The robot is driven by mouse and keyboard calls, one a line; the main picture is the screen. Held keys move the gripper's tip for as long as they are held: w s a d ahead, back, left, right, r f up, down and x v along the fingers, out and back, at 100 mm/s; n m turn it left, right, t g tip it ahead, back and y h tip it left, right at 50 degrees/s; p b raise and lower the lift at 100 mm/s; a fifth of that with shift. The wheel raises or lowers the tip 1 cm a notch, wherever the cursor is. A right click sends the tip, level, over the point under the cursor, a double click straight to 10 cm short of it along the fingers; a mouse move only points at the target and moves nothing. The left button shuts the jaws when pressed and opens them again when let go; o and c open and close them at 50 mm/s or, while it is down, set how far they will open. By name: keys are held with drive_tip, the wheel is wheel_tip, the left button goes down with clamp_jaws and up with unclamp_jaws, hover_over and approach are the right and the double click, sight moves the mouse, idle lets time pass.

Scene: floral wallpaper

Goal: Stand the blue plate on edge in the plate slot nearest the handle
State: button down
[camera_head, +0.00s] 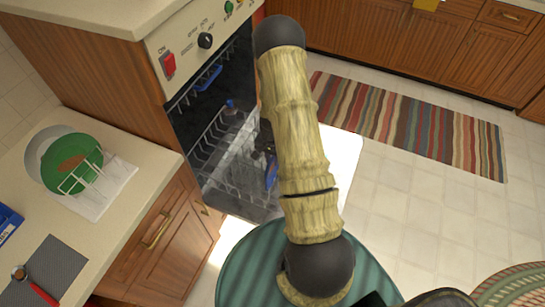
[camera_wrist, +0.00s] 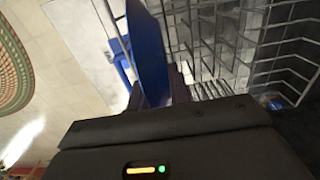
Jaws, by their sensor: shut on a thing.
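The blue plate (camera_wrist: 151,50) is seen nearly edge-on in the wrist view, between the jaws of my gripper (camera_wrist: 165,88). A blue part of it (camera_head: 271,171) shows beside my arm in the head view. The wire rack (camera_wrist: 240,45) of tines lies just right of the plate in the wrist view. A blue handle (camera_wrist: 121,60) is close to the plate's left side. The plate's lower edge is hidden by my gripper, so I cannot tell whether it sits in a slot. My arm hides much of the gripper in the head view.
The open dishwasher (camera_head: 215,145) has another blue handle (camera_head: 208,77) higher up. A striped rug (camera_head: 410,125) lies on the open floor at right.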

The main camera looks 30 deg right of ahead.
drive_tip(key=shift+f+b, duration=0.7)
drive_tip(key=shift+f, duration=0.55)
drive_tip(key=c, duration=1.2)
unclamp_jaws()
wheel_tip(320, 180, up, 18)
drive_tip(key=b, duration=0.1)
drive_tip(key=shift+f, duration=0.25)
